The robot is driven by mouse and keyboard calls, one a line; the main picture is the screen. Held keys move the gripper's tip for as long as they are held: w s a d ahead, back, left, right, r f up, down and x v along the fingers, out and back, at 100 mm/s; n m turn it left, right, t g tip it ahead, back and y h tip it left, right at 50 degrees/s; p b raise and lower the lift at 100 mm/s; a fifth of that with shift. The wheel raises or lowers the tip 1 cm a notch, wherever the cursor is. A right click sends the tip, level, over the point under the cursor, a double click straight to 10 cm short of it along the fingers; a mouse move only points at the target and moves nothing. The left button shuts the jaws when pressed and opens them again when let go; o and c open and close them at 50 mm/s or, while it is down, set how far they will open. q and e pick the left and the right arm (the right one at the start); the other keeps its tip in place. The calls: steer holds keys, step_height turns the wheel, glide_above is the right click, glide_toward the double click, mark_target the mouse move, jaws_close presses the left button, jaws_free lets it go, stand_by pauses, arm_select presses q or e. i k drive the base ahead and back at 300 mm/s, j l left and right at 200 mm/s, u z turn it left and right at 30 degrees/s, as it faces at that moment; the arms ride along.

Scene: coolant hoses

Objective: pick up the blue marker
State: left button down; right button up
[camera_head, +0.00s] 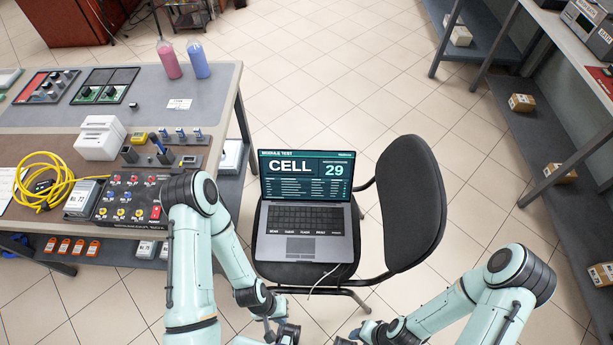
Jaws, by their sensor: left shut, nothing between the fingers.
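I cannot make out a blue marker with certainty in the head view. Small blue-topped pieces (181,133) stand in a row of fittings on the workbench (222,100) at the left, but they are too small to identify. My left gripper (269,331) is at the bottom edge, below the chair seat and partly cut off. It is shut and empty, apart from the bench. My right arm comes in at the lower right, and its wrist (376,332) reaches the bottom edge. Its fingers are not visible.
A chair (411,205) holds an open laptop (305,218) right of the bench. The bench carries a pink bottle (169,60), a blue bottle (198,60), a yellow cable (42,180) and a control box (130,199). Shelves (560,200) line the right side.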

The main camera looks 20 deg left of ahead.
mark_target(155, 139)
steer(key=u, duration=1.8)
